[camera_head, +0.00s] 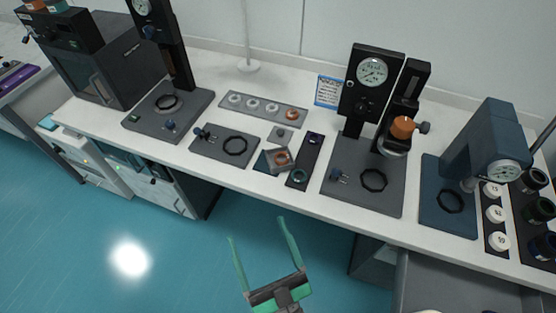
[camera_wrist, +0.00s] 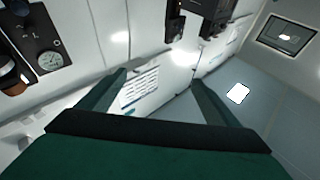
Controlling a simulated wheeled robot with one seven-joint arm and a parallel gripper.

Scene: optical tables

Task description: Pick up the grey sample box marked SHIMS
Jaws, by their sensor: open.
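My gripper (camera_head: 256,229) is open and empty, its green fingers spread over the floor in front of the bench. Its two fingers also show in the wrist view (camera_wrist: 158,77), with nothing between them. No SHIMS marking is legible in either view. A small grey box-like piece (camera_head: 279,162) with an orange-brown round part sits mid-bench, beyond my gripper. A smaller grey piece (camera_head: 283,132) lies just behind it. I cannot tell which of these, if either, is the SHIMS box. The wrist view shows no sample box that I can make out.
A dark strip (camera_head: 305,158) with a green ring stands right of the grey piece. A flat dark plate (camera_head: 225,146) lies left, a grey tray (camera_head: 263,109) behind. Dial gauge stands (camera_head: 362,187) and a blue-grey instrument (camera_head: 492,140) stand right. The white bench (camera_head: 250,186) has a narrow clear front strip.

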